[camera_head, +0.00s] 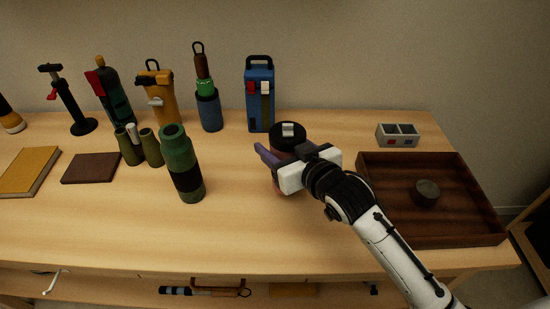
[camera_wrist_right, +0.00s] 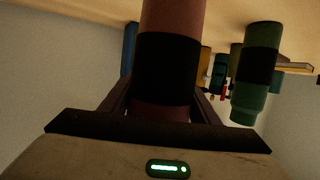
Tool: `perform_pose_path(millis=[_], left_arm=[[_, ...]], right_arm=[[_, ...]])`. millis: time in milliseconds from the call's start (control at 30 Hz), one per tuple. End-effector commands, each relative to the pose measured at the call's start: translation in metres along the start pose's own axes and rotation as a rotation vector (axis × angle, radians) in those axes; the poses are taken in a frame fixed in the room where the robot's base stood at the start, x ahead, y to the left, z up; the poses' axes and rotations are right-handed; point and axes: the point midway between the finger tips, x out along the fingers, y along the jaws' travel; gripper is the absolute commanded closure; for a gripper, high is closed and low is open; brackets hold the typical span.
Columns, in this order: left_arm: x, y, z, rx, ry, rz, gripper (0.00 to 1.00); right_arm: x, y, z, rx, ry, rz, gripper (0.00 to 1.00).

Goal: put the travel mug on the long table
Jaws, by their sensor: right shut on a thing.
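The travel mug (camera_head: 288,132), with a black lid that has a small white tab and a reddish body, is upright at the long table (camera_head: 240,235), right of centre. My right gripper (camera_head: 270,160) is shut on its body. In the right wrist view the mug's reddish body and black band (camera_wrist_right: 168,62) stand between the fingers of my right gripper (camera_wrist_right: 163,103). The gripper and wrist hide much of the mug in the head view. I cannot tell whether its base touches the tabletop. My left gripper is not in view.
A dark wooden tray (camera_head: 445,240) holding a round lid is at right, a grey box (camera_head: 397,136) behind it. A green bottle (camera_head: 182,160) and binoculars (camera_head: 130,147) stand left; a blue case (camera_head: 259,95) and several tools line the back. The front middle is clear.

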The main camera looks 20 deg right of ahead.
Motion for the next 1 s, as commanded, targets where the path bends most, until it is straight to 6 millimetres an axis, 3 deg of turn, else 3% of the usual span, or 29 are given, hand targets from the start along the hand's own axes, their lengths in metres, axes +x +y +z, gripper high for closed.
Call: perform_pose_path(millis=[300,667,700,800,1000], left_arm=[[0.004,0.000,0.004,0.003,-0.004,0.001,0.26],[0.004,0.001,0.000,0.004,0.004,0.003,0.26],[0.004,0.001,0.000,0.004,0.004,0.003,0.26],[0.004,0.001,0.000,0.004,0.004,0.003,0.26],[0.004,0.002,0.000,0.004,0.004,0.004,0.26]], right_arm=[[0.011,0.000,0.036,0.000,0.001,0.000,0.74],[0.012,0.000,0.039,0.000,0.004,-0.001,0.74],[0.012,0.000,0.040,0.000,0.001,0.000,0.41],[0.012,0.000,0.040,0.000,0.001,0.000,0.26],[0.012,0.000,0.040,0.000,0.001,0.000,0.26]])
